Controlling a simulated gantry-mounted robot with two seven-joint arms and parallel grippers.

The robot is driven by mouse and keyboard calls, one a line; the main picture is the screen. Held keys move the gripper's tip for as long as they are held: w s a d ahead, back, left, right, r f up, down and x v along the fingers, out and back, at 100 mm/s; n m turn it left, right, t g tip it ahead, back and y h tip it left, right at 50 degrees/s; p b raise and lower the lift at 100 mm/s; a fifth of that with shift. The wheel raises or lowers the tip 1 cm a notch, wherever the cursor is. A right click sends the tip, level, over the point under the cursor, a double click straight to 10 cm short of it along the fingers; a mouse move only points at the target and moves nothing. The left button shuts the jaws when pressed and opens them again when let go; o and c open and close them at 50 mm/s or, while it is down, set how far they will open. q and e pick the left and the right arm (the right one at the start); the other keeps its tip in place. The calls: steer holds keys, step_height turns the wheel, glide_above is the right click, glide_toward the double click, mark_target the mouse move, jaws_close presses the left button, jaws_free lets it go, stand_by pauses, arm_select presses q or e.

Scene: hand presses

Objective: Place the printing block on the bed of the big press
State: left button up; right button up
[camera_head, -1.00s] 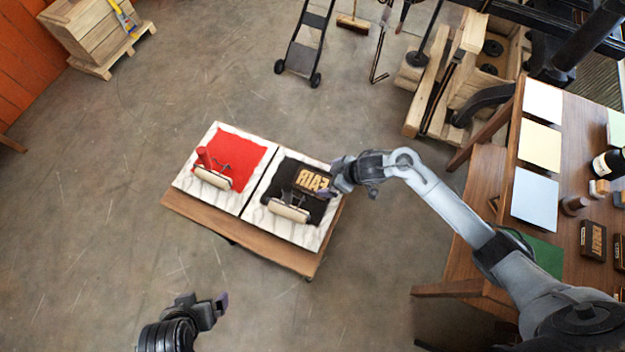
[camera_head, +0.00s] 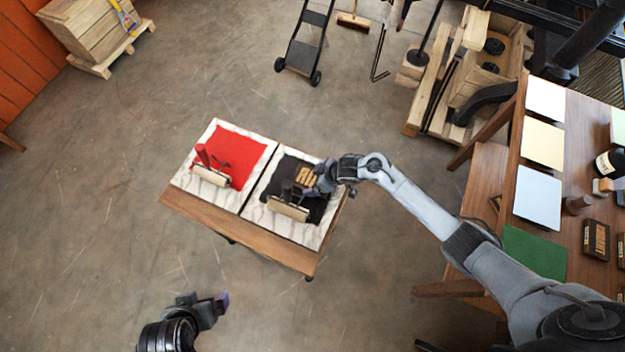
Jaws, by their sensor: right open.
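The printing block (camera_head: 304,175), dark with raised tan letters, is on the black ink patch of the right marble slab (camera_head: 311,238). My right gripper (camera_head: 316,181) is open at the block's right side and hides part of it. I cannot tell whether the fingers touch the block. My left gripper (camera_head: 217,302) is away from the slabs at the lower left; its jaw opening is unclear. A wooden frame with black metal parts (camera_head: 437,105) stands at the upper right; I cannot tell whether it is the big press, and no bed shows clearly.
An ink roller (camera_head: 288,209) lies close to the block. The left slab (camera_head: 184,181) has red ink and another roller (camera_head: 211,175). The right table (camera_head: 574,120) holds paper sheets, a bottle and other blocks. Open floor (camera_head: 400,250) lies between the tables.

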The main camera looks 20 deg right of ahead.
steer(key=shift+f, duration=0.1)
steer(key=c, duration=1.1)
steer(key=shift+c, duration=0.6)
steer(key=shift+r, duration=0.2)
